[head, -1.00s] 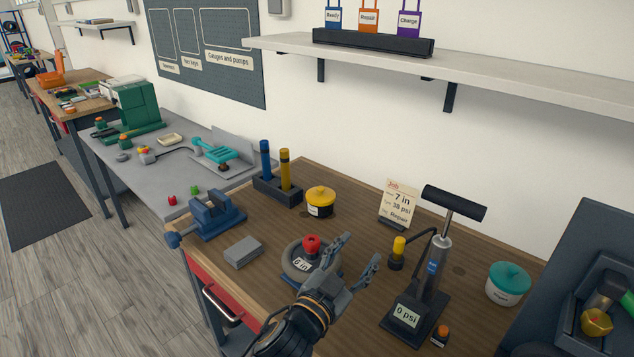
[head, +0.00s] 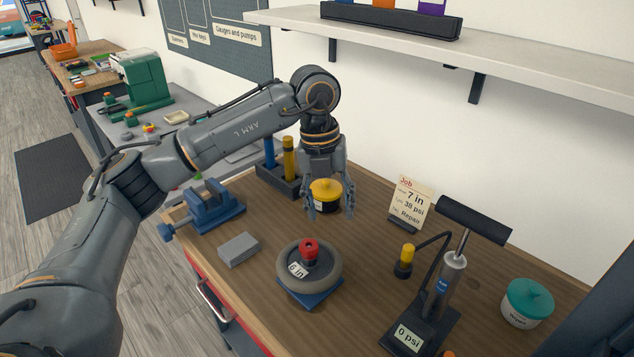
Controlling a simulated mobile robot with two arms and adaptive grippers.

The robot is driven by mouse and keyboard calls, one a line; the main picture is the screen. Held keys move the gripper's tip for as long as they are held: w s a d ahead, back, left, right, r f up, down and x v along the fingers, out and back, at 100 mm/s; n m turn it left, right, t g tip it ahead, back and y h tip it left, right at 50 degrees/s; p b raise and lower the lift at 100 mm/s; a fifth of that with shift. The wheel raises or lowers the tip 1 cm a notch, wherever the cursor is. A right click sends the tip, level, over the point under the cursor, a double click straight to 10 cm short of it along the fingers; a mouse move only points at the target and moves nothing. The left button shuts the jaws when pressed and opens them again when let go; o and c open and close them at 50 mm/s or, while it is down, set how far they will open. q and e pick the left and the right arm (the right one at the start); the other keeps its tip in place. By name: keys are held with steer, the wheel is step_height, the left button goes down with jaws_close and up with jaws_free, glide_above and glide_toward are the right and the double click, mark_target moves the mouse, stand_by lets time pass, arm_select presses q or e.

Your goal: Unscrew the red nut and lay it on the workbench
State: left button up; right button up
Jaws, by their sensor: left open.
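The red nut (head: 309,248) sits on top of a grey wheel (head: 329,271) labelled "6 in", which lies flat on a blue base (head: 310,297) on the workbench (head: 385,292). My left gripper (head: 329,212) points down with its fingers apart and empty. It is above and behind the nut in the picture, apart from it, and partly covers a yellow-lidded pot (head: 325,190). My right gripper is out of view.
A blue vise (head: 212,206) and grey block (head: 238,249) are left of the wheel. A pump (head: 440,290), job card (head: 410,203) and teal-lidded pot (head: 527,303) stand to the right. A shelf (head: 480,50) overhangs the back.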

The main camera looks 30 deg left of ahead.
mark_target(312, 242)
arm_select(q)
steer(key=a+r+y, duration=0.1)
steer(key=a+r, duration=0.1)
steer(key=a, duration=0.2)
steer(key=shift+n+y, duration=0.3)
steer(key=shift+n, duration=0.2)
steer(key=shift+f+p, duration=1.95)
steer(key=shift+f, duration=5.05)
